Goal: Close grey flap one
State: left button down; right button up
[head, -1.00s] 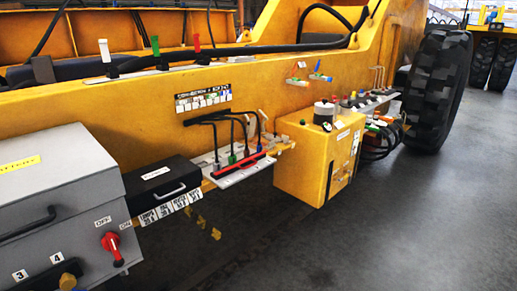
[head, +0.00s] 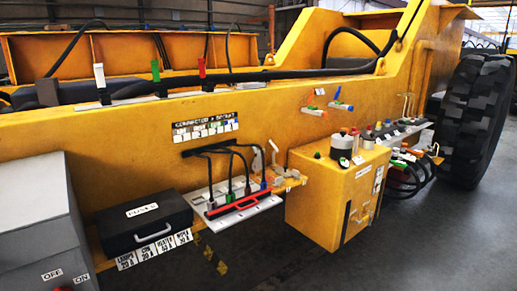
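Neither of my grippers is in the head view. I cannot make out a flap clearly marked one. Small pale grey upright pieces (head: 273,152) stand at the right end of the connector ledge, beside the plugged cables; whether one is the flap, and whether it is open, I cannot tell. The pale connector tray (head: 262,205) holds several dark cable plugs (head: 229,187) and has a red bar (head: 238,201) along its front. A label strip (head: 206,127) is on the yellow beam above it.
A black case (head: 146,222) with a handle sits left of the tray. A grey box (head: 38,222) marked OFF and ON is at far left. A yellow box (head: 336,195) juts out right of the tray. A large tyre (head: 478,118) stands at right. The floor in front (head: 420,245) is clear.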

aim_at(258, 165)
jog(key=i+l+u, duration=0.1)
jog(key=i+l, duration=0.7)
jog(key=i+l+u, duration=0.15)
jog(key=i+l, duration=0.25)
jog(key=l, duration=0.2)
jog(key=i+l, duration=0.35)
jog(key=l, duration=0.15)
jog(key=u, duration=0.05)
